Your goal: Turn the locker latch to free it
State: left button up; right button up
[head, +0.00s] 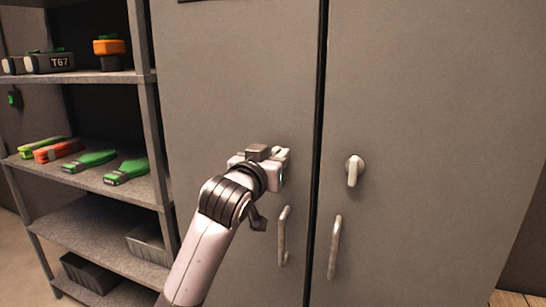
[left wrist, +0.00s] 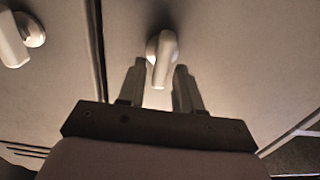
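The locker has two grey doors. On the right door a pale latch (head: 354,170) hangs with its lever pointing down. My left gripper (head: 281,160) is at the left door, above that door's handle, and largely hides the latch there. In the left wrist view that latch (left wrist: 162,58) has its lever between the two spread fingers of my left gripper (left wrist: 160,85). The fingers stand on either side of the lever, with gaps visible, so it is not clamped. The other latch (left wrist: 14,40) shows at the left edge of the wrist view. My right gripper is not in view.
Bar handles stand on the left door (head: 283,236) and right door (head: 335,247), below the latches. A dark gap separates the closed doors. A metal shelf rack (head: 100,195) with green tools (head: 125,172) and an orange item (head: 109,46) stands to the left.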

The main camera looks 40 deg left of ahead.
pick_arm(q)
grip_shut()
jog(key=shift+m, duration=0.3)
jog(key=m, duration=0.5)
jog(key=d+f+m, duration=0.1)
jog(key=m, duration=1.1)
jog(key=shift+w+d+f, duration=0.15)
jog(key=shift+d+f, duration=0.05)
jog(key=shift+f, duration=0.05)
jog(key=shift+m, duration=0.4)
jog(key=shift+o, duration=1.6)
grip_release()
